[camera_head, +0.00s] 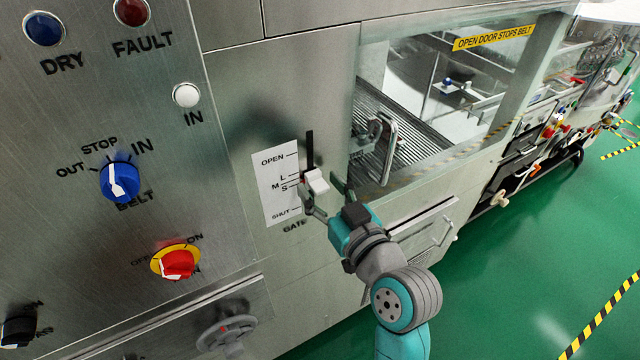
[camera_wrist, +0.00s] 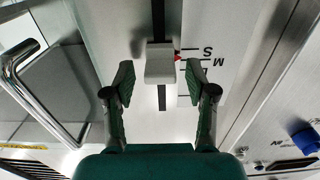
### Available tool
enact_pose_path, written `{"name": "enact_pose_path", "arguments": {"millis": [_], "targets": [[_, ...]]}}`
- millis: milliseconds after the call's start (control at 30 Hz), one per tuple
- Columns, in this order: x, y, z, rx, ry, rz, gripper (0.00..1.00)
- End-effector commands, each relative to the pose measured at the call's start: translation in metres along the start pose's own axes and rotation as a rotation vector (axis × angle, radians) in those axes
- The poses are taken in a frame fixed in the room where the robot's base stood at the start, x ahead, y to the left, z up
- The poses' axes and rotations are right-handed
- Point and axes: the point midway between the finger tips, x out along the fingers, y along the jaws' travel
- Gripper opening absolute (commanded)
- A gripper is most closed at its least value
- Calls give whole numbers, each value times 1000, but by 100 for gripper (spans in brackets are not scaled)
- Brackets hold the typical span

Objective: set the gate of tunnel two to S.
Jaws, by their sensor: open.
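The gate slider's pale knob (camera_head: 317,182) sits in a dark vertical slot beside a white scale plate (camera_head: 272,170) marked OPEN, L, M, S and SHUT. In the wrist view the knob (camera_wrist: 160,64) has a red pointer (camera_wrist: 177,57) close to the S and M marks; I cannot tell that it lies exactly on S. My gripper (camera_head: 328,198) is open in front of the panel. In the wrist view its fingertips (camera_wrist: 160,82) are spread on both sides of the knob, with gaps and no visible contact. No tunnel number is readable.
Left are the blue belt switch (camera_head: 119,182), a red and yellow rotary switch (camera_head: 176,262) and a handwheel (camera_head: 226,335). Right of the slider is a windowed door with a metal handle (camera_head: 388,150). Green floor (camera_head: 520,270) is open at right.

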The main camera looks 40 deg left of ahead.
Motion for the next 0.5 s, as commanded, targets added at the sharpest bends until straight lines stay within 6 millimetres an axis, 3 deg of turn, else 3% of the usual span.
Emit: {"name": "enact_pose_path", "arguments": {"millis": [433,500], "targets": [[10,0,0,1,1,0,56],[10,0,0,0,1,0,39]]}}
